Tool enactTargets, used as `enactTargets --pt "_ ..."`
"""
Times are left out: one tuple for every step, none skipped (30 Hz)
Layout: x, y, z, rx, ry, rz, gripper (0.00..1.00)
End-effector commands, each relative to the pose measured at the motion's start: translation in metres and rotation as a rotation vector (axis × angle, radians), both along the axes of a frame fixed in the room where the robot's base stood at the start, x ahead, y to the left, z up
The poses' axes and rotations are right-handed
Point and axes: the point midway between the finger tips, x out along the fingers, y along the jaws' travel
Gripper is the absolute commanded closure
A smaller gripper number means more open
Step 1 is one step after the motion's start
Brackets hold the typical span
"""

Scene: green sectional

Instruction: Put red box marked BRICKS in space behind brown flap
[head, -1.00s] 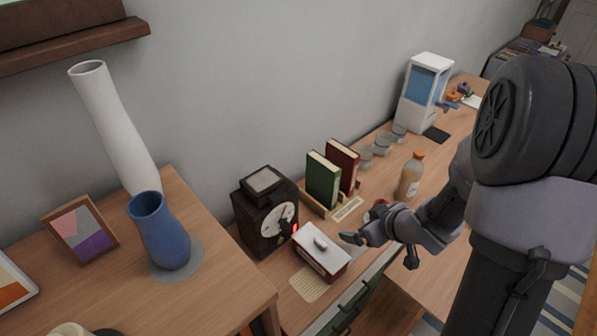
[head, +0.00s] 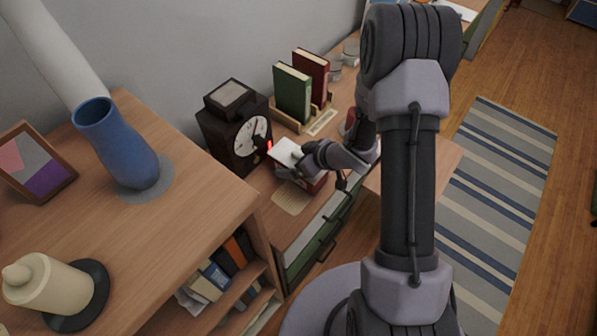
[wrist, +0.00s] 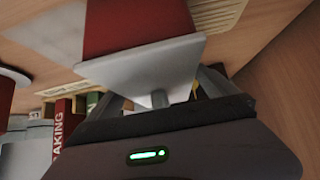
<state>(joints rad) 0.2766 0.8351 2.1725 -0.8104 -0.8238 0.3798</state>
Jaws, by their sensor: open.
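A red box (wrist: 138,25) with a white lid (wrist: 130,68) and a small grey knob (wrist: 158,98) stands on the wooden desk. No BRICKS lettering shows on its visible sides. In the head view my gripper (head: 303,157) is at the box's white lid (head: 284,150) and hides part of it. In the wrist view my open gripper (wrist: 168,92) has the knob between its fingers; I cannot tell whether they touch it. I cannot make out a brown flap in either view.
A dark clock (head: 236,132) stands close left of the box. Green and red books (head: 292,92) are behind it. A second red item with a pale top (wrist: 10,85) is nearby. A blue vase (head: 118,148) stands on the left shelf unit. Green drawers (head: 318,240) are below the desk.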

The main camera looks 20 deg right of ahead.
Motion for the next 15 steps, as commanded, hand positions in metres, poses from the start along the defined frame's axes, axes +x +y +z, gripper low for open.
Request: enactTargets --pt "0.0056 0.0046 -0.0098 0.000 -0.001 0.002 0.03" --pt "0.0075 0.0056 -0.0112 0.000 -0.001 0.001 0.03" --pt "0.0090 0.0062 -0.0112 -0.001 -0.002 0.000 0.03" --pt "0.0093 0.0061 -0.0104 -0.001 -0.002 0.000 0.03" --pt "0.0092 0.0059 -0.0095 -0.001 -0.002 0.000 0.03" --pt "0.0090 0.0058 -0.0090 -0.001 -0.002 -0.001 0.03" --pt "0.0090 0.0058 -0.0088 -0.001 -0.002 0.000 0.03" --pt "0.0089 0.0058 -0.0088 -0.001 -0.002 0.000 0.05" --pt "0.0089 0.0058 -0.0086 -0.001 -0.002 0.000 0.13" --pt "0.0088 0.0058 -0.0086 -0.001 -0.002 0.000 0.18" --pt "0.0088 0.0058 -0.0086 -0.001 -0.002 0.000 0.24" --pt "0.0088 0.0057 -0.0086 -0.001 -0.002 0.000 0.32" --pt "0.0088 0.0057 -0.0086 -0.001 -0.002 0.000 0.38" --pt "0.0088 0.0057 -0.0086 -0.001 -0.002 0.000 0.44" --pt "0.0088 0.0057 -0.0086 -0.001 -0.002 0.000 0.52"
